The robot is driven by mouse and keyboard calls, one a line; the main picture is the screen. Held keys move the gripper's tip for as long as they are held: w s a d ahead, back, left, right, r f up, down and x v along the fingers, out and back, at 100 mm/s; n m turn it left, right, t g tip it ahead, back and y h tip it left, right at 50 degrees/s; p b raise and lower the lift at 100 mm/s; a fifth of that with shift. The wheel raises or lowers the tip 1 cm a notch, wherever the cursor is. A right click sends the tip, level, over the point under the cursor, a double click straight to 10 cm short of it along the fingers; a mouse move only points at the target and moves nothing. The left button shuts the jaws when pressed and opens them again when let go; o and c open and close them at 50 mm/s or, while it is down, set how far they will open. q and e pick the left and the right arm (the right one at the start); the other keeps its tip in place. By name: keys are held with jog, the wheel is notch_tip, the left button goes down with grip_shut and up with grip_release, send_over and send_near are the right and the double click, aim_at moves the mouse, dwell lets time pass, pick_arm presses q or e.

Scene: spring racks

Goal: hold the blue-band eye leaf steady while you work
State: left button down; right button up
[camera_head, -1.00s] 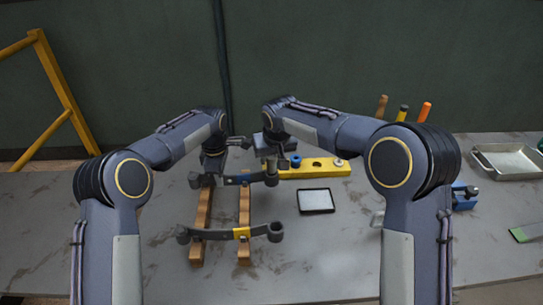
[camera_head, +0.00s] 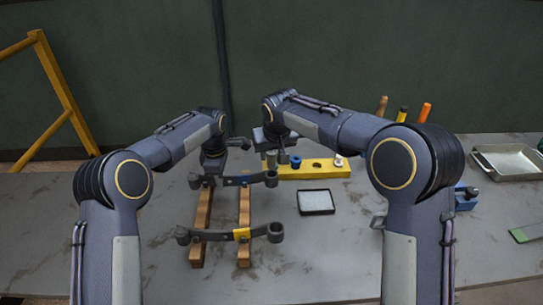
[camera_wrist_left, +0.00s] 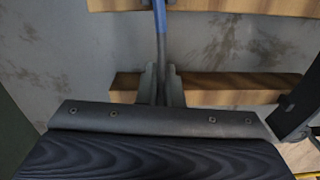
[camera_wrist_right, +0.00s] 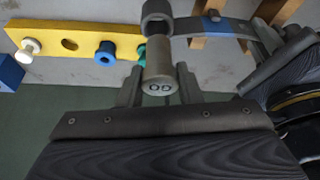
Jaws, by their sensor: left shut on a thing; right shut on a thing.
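The blue-band eye leaf (camera_head: 230,181) lies across two wooden battens (camera_head: 243,208), with an eye at each end. My left gripper (camera_head: 210,178) is shut on it near its left end. In the left wrist view the leaf (camera_wrist_left: 164,52) runs between the fingertips (camera_wrist_left: 161,88), its blue band beyond them. My right gripper (camera_head: 269,150) is shut on a grey cylindrical bushing (camera_wrist_right: 159,65), whose end face bears dark markings. The bushing is close to the leaf's right eye (camera_wrist_right: 157,12); I cannot tell whether they touch.
A yellow-band leaf (camera_head: 215,235) lies nearer on the battens. A yellow block (camera_head: 325,172) behind holds blue (camera_head: 295,162), green (camera_wrist_right: 141,50) and white (camera_wrist_right: 30,46) pieces. A black-framed pad (camera_head: 316,202) lies right of the leaves. A metal tray (camera_head: 510,162) stands far right.

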pick_arm(q)
jog(key=shift+r, duration=0.1)
jog(key=c, duration=1.5)
grip_release()
notch_tip(320, 180, up, 13)
jog(key=s+a+r+m+t+h, duration=0.1)
jog(key=s+a+r+m, duration=0.1)
jog(key=s, duration=0.4)
jog(key=s+a+r+m+t, duration=0.1)
jog(key=s+a+r+m, duration=0.1)
jog(key=s+a+m, duration=0.2)
jog(key=s+a+r+m+h, duration=0.1)
jog(key=s+a+r+m, duration=0.1)
jog(key=s+a, duration=0.4)
jog(key=s+r, duration=0.1)
jog(key=s, duration=0.3)
jog(key=shift+s+m+t+h, duration=0.15)
jog(key=shift+m+t+h, duration=0.15)
jog(key=shift+m+t, duration=0.1)
